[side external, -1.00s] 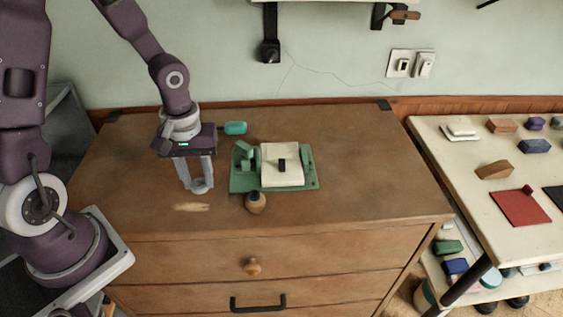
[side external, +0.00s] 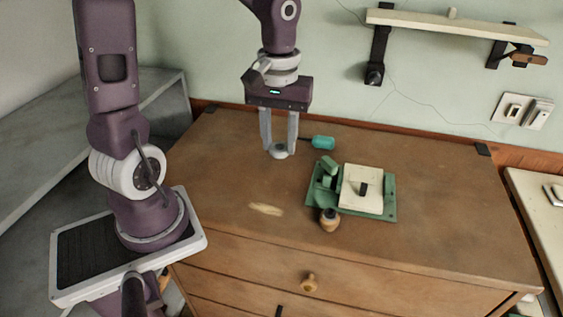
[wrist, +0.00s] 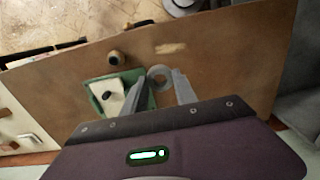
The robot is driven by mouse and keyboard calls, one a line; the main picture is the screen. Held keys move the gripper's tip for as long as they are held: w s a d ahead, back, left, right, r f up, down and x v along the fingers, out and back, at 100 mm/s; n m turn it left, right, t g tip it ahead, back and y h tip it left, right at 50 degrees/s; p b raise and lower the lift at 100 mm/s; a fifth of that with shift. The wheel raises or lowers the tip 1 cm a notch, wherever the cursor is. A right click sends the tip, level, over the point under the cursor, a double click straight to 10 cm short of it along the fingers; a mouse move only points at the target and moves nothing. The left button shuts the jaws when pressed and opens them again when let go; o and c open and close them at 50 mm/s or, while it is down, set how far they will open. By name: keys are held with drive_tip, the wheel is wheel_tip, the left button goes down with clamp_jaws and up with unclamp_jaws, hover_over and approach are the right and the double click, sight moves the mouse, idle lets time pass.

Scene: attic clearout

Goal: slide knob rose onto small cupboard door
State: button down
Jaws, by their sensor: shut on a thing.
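My gripper (side external: 280,151) is shut on the knob rose (side external: 281,155), a grey ring held flat between the fingertips. In the wrist view the rose (wrist: 159,68) shows its open centre. The small cupboard door is a cream panel (side external: 360,204) lying in a green fixture (side external: 318,205). A dark peg (side external: 363,189) stands up from the panel's middle. The rose is left of the panel in the side view, apart from it. How high the rose is above the top is hard to tell.
A round wooden knob (side external: 329,221) stands at the fixture's front edge. A teal object (side external: 323,142) lies behind, right of my gripper. A pale worn patch (side external: 266,209) marks the brown chest top (side external: 440,235). A wall shelf (side external: 455,24) hangs above; a pale table (side external: 540,200) stands right.

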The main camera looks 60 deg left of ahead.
drive_tip(key=w+d+r, duration=0.2)
drive_tip(key=w, duration=0.7)
hover_over(365, 185)
wheel_tip(365, 185, down, 2)
wheel_tip(365, 185, down, 4)
drive_tip(key=shift+a+f, duration=0.1)
drive_tip(key=shift+f, duration=0.05)
drive_tip(key=shift+f, duration=2.9)
drive_tip(key=shift+f, duration=2.25)
